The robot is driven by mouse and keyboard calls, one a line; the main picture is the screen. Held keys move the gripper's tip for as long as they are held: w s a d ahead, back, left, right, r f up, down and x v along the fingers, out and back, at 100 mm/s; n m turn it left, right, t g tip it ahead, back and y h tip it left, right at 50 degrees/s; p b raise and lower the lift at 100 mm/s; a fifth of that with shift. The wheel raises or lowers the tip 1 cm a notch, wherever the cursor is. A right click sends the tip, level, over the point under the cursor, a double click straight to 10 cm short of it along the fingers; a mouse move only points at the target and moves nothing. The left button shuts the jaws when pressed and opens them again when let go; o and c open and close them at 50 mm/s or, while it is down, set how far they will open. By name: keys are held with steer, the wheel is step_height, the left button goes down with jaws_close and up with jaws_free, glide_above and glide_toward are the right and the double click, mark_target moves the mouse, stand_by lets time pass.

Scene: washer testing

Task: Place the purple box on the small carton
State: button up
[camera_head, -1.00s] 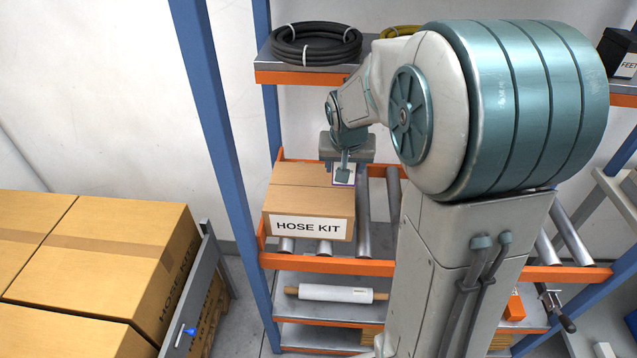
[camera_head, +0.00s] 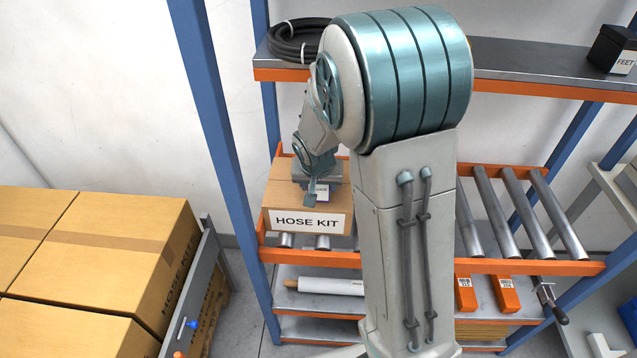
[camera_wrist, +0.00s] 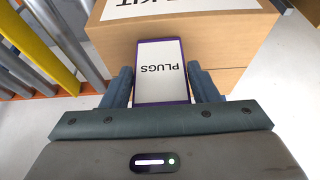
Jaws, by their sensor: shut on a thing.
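My gripper (camera_head: 311,190) is shut on the purple box (camera_head: 323,194), which has a white label. In the wrist view the box (camera_wrist: 160,60) reads PLUGS, upside down, with purple edges between my two fingers (camera_wrist: 160,82). The small carton (camera_head: 282,192), brown with a HOSE KIT label, sits on the rollers at the left of the rack. In the head view the box overlaps the right part of the carton's top. In the wrist view the carton (camera_wrist: 240,47) is behind the box. I cannot tell whether they touch.
The roller shelf (camera_head: 500,212) is bare to the right of my arm. A shelf above holds a black hose coil (camera_head: 292,42) and a black FEET box (camera_head: 612,50). A blue rack post (camera_head: 215,130) stands left of the carton. Large cartons (camera_head: 90,250) fill the left.

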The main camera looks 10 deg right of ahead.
steer(key=shift+f, duration=0.1)
steer(key=o, duration=1.3)
steer(key=shift+c, duration=0.2)
steer(key=b+v, duration=0.1)
steer(key=v, duration=1)
steer(key=s+r+n, duration=0.1)
steer(key=s+n, duration=0.1)
steer(key=s, duration=0.8)
steer(key=s+d+r+n+y, duration=0.1)
steer(key=s, duration=0.8)
steer(key=shift+s+d+r+n+g, duration=0.2)
steer(key=shift+s+r+n+g, duration=0.05)
steer(key=shift+s+n+g, duration=0.15)
